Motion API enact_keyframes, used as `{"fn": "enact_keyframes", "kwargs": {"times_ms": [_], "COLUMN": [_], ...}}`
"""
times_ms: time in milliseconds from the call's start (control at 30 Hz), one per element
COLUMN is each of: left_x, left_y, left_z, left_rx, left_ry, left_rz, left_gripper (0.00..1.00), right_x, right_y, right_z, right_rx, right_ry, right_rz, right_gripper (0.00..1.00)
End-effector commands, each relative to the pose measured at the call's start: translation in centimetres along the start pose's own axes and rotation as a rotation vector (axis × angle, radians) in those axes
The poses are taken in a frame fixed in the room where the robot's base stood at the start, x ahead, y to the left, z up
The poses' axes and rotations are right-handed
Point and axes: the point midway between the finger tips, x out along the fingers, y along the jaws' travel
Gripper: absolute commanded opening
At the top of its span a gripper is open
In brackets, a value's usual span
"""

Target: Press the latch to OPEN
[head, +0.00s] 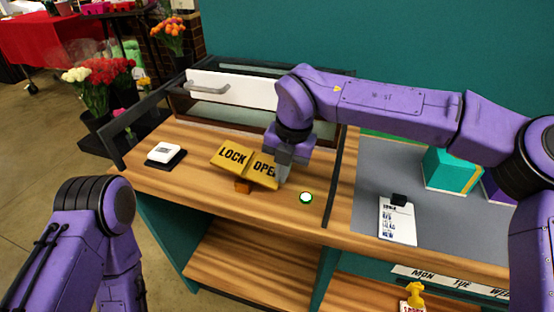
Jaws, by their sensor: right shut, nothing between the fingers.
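The latch (230,159) is a yellow rocker on the wooden counter, marked LOCK on its left half and OPEN on its right half. A small orange block shows at its front, under the middle. My right gripper (281,180) points down at the right end of the OPEN half, with its fingers shut and empty. It covers the last letter of OPEN. I cannot tell whether the fingertips touch the plate. My left arm is at the lower left, and its gripper is out of the picture.
A cabinet with a white drawer front and grey handle (208,88) stands behind the latch. A black and white block (165,154) lies left, and a round green-rimmed white button (306,197) lies right. A grey mat (365,175) holds a note card (397,222) and a teal box (452,170).

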Motion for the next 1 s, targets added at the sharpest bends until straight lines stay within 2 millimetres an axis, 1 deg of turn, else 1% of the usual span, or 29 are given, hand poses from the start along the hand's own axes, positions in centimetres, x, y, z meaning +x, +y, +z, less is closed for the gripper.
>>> {"fn": "enact_keyframes", "kwargs": {"times_ms": [33,133,167,200,400,500,600,700,1000], "left_x": [-1.5,-3.4,-2.1,-1.7,-1.3,-1.2,-1.2,-1.2,-1.2], "left_y": [-0.1,-0.3,-0.2,-0.1,-0.1,-0.1,-0.1,-0.1,-0.1], "left_z": [-0.6,-1.4,-0.9,-0.8,-0.5,-0.5,-0.5,-0.5,-0.5], "left_rx": [0.0,0.0,-0.001,-0.001,0.0,0.0,0.0,0.0,0.0], "left_ry": [0.0,0.0,0.001,0.001,0.0,0.0,0.0,0.0,0.0], "left_rz": [0.0,0.0,0.001,0.001,0.0,0.0,0.0,0.0,0.0], "left_gripper": [0.43,0.43,0.43,0.43,0.43,0.43,0.43,0.43,0.43], "right_x": [-2.0,-4.7,-4.5,-5.3,-10.1,-11.7,-12.8,-13.2,-13.3], "right_y": [0.2,0.3,0.1,0.0,-0.5,-0.6,-0.7,-0.8,-0.8], "right_z": [0.0,0.0,0.1,0.1,0.1,0.1,0.1,0.0,0.0], "right_rx": [-0.002,-0.005,-0.003,-0.003,-0.002,-0.003,-0.004,-0.004,-0.004], "right_ry": [-0.003,-0.006,-0.009,-0.011,-0.01,-0.01,-0.009,-0.007,-0.007], "right_rz": [0.004,0.008,0.009,0.011,0.01,0.01,0.009,0.009,0.009], "right_gripper": [0.0,0.0,0.0,0.0,0.0,0.0,0.0,0.0,0.0]}}
